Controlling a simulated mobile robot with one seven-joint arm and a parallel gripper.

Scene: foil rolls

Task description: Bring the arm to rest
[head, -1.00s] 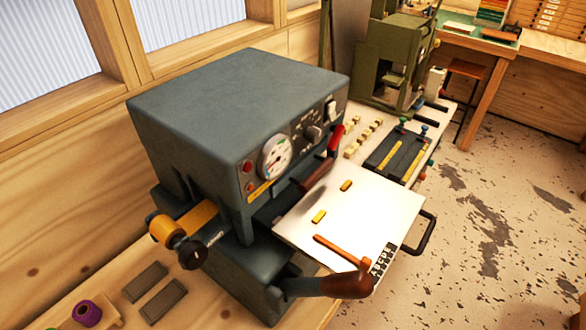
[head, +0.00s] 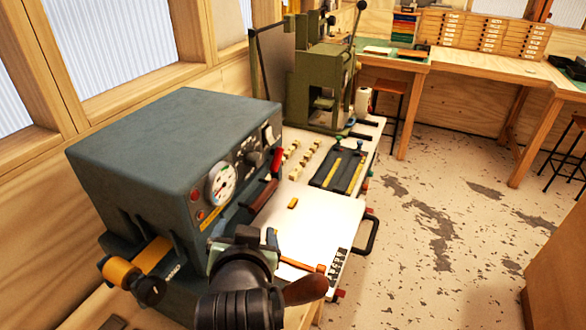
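My gripper (head: 243,243) and the dark wrist of my arm show at the bottom centre of the head view. They stand in front of the grey press machine (head: 165,150) and the left part of its white plate (head: 325,215). The fingers point away from the camera, and their gap is not clear. I see nothing held, but the wrist hides part of the gripper. I cannot tell whether the gripper touches the machine or plate.
A dark tray with yellow bars (head: 340,168) and a green press (head: 320,90) stand behind. Open floor (head: 440,220) lies to the right, with a wooden cabinet (head: 555,250) at its edge.

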